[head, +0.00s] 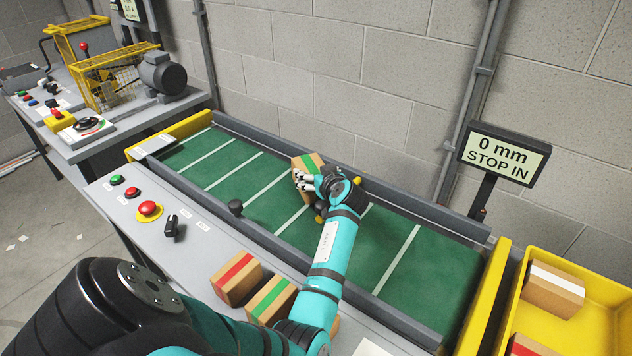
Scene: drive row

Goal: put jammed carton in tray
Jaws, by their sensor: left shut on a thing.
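A brown carton with a green stripe (309,163) is on the green conveyor belt, near the middle of its length. My left gripper (304,181) is shut on this carton from its near right side. The fingers and wrist hide part of the carton, and I cannot tell whether it touches the belt. Small yellow parts show on both sides of my wrist, partly hidden by it. The yellow tray (607,290) is at the right, past the belt's end, with a white-striped carton and a red-striped carton in it. My right gripper is not in view.
A red-striped carton (236,279) and a green-striped carton (271,300) stand on the grey front ledge, close to my forearm. A panel with a red stop button (149,208) is at the left. A display (505,150) reads "0 mm STOP IN". The belt (432,285) is clear at the right.

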